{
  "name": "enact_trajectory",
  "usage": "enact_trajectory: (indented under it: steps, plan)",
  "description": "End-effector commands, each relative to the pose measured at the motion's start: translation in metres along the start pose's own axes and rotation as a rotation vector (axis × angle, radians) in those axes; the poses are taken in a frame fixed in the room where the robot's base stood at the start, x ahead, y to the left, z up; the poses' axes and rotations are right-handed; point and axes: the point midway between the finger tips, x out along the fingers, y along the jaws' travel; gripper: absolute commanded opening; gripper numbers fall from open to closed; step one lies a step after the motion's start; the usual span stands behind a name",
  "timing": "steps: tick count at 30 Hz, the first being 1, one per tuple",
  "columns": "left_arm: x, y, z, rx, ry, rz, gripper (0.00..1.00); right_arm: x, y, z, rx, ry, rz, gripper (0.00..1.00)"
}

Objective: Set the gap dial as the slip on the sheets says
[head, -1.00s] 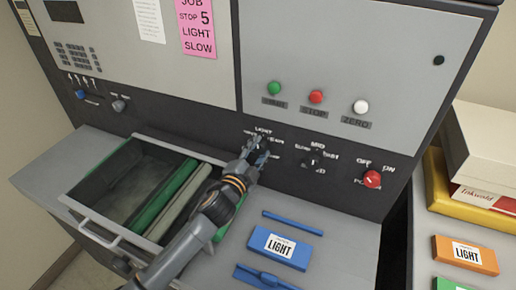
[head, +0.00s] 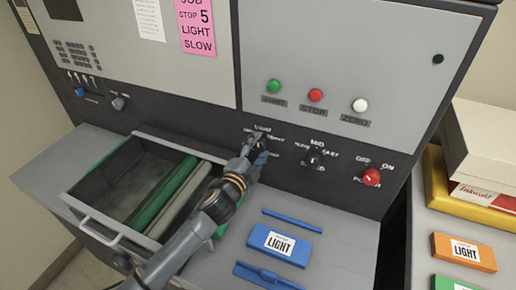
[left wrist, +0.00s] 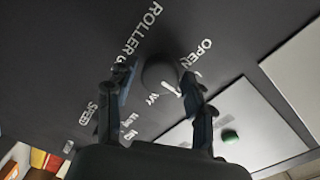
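The gap dial (left wrist: 160,74) is a dark round knob with a white pointer line, beside lettering that reads ROLLER G and OPEN in the left wrist view. Its pointer lies toward the lower right there, between OPEN and a word ending in VY. My left gripper (left wrist: 158,75) has one finger on each side of the knob, with slim gaps showing. In the head view my left gripper (head: 259,146) hides most of the dial, under the word LIGHT. A blue pack (head: 285,245) labelled LIGHT lies on the counter. My right gripper is out of view.
A pink note (head: 195,28) reads STOP 5, LIGHT, SLOW. The speed dial (head: 313,160) and red power knob (head: 371,177) are right of my gripper. An open tray (head: 97,222) with rollers is at left. An orange pack (head: 464,252) lies at right.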

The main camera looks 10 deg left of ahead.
Motion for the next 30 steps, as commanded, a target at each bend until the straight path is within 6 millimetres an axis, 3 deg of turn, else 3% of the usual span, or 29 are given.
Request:
enact_trajectory:
  steps: [13,24,30]
  plan:
    - [-0.009,0.001,0.0,-0.001,0.0,0.001,0.62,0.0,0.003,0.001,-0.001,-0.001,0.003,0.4]
    - [-0.083,0.001,0.001,-0.001,-0.001,0.003,0.62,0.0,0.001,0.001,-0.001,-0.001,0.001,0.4]
    - [-0.111,0.001,0.001,-0.001,-0.001,0.002,0.62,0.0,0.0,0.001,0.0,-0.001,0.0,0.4]
